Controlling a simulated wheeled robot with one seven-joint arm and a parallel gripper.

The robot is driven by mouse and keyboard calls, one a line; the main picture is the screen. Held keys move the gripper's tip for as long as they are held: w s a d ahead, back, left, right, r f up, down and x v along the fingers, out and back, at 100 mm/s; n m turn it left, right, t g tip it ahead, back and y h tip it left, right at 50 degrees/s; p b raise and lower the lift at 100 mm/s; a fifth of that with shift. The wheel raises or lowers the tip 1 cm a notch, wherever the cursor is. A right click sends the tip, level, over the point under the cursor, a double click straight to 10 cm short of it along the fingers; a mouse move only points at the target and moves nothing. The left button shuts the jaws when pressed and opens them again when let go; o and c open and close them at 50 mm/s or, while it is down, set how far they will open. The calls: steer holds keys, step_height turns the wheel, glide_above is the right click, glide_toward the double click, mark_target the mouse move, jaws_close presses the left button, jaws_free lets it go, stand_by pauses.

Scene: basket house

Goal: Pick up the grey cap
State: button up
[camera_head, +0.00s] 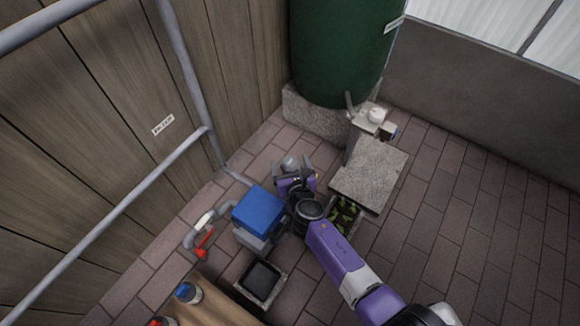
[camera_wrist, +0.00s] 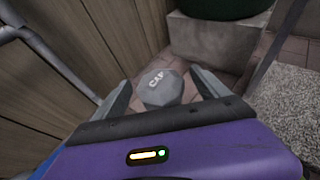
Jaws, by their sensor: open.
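The grey cap (camera_wrist: 162,90) is a faceted piece marked "CAP" in the wrist view. It lies between the two fingers of my gripper (camera_wrist: 160,98), with a gap visible on each side. In the head view the cap (camera_head: 289,163) shows as a small grey shape at the gripper's tip, near the wooden wall. My gripper (camera_head: 293,171) is open there and points away toward the corner by the green tank. What supports the cap from below is hidden by the gripper body.
A green tank (camera_head: 340,50) stands on a concrete base (camera_head: 318,113) behind. A concrete slab (camera_head: 370,173) is to the right. A blue-lidded box (camera_head: 258,212), a pipe with a red handle (camera_head: 204,243) and a dark square basin (camera_head: 262,279) are nearer. The paving at right (camera_head: 480,220) is clear.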

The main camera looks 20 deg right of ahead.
steer(key=c, duration=1.4)
steer(key=shift+r, duration=0.1)
